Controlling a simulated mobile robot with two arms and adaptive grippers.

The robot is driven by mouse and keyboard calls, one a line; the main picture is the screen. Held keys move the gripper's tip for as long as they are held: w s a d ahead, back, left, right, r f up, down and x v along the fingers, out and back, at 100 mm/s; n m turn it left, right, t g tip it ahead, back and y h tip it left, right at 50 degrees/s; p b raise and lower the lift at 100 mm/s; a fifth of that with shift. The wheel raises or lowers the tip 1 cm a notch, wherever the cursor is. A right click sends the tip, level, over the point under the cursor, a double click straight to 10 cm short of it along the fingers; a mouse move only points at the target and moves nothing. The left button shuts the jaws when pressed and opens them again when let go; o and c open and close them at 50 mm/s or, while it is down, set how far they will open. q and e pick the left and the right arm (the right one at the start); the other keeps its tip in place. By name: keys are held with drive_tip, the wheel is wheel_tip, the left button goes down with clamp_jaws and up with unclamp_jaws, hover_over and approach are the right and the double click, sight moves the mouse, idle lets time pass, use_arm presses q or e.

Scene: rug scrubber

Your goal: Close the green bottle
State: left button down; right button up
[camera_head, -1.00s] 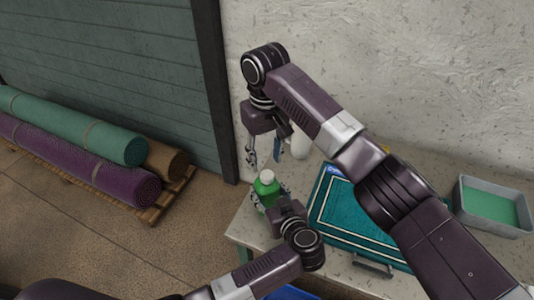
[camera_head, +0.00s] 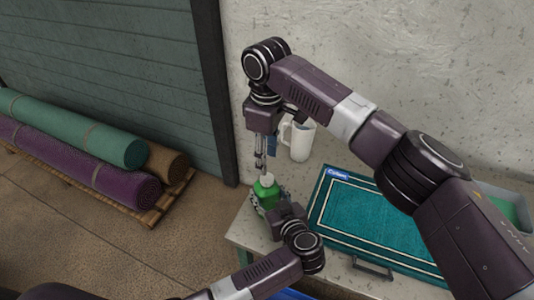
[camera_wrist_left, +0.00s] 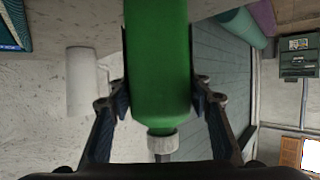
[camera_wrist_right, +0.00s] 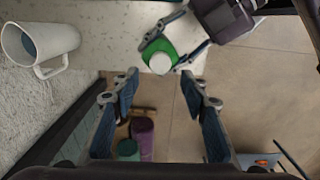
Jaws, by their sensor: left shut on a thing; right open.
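A green bottle (camera_head: 266,189) with a white top is upright at the table's left part in the head view. It fills the middle of the left wrist view (camera_wrist_left: 158,70), its white top (camera_wrist_left: 162,142) pointing down in that picture. My left gripper (camera_head: 268,202) is shut around the bottle's body, one finger on each side. My right gripper (camera_head: 261,163) points down just above the white top, open and empty. In the right wrist view, the bottle (camera_wrist_right: 158,52) is beyond the open fingers (camera_wrist_right: 160,88). I cannot tell whether the white top is closed.
A white mug (camera_head: 299,139) stands behind the bottle near the wall. A teal framed mat (camera_head: 375,222) lies to the right on the table (camera_head: 246,222). A grey tray (camera_head: 515,203) is partly hidden by my right arm. Rolled rugs (camera_head: 75,130) lie on a pallet at left.

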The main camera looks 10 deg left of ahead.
sight(267, 177)
wheel_tip(267, 177, down, 7)
drive_tip(key=shift+f, duration=0.15)
drive_tip(key=shift+c, duration=0.7)
clamp_jaws()
drive_tip(key=shift+o, duration=1.3)
unclamp_jaws()
wheel_tip(267, 177, up, 12)
use_arm(q)
drive_tip(key=c, duration=0.9)
unclamp_jaws()
drive_tip(key=shift+c, duration=0.2)
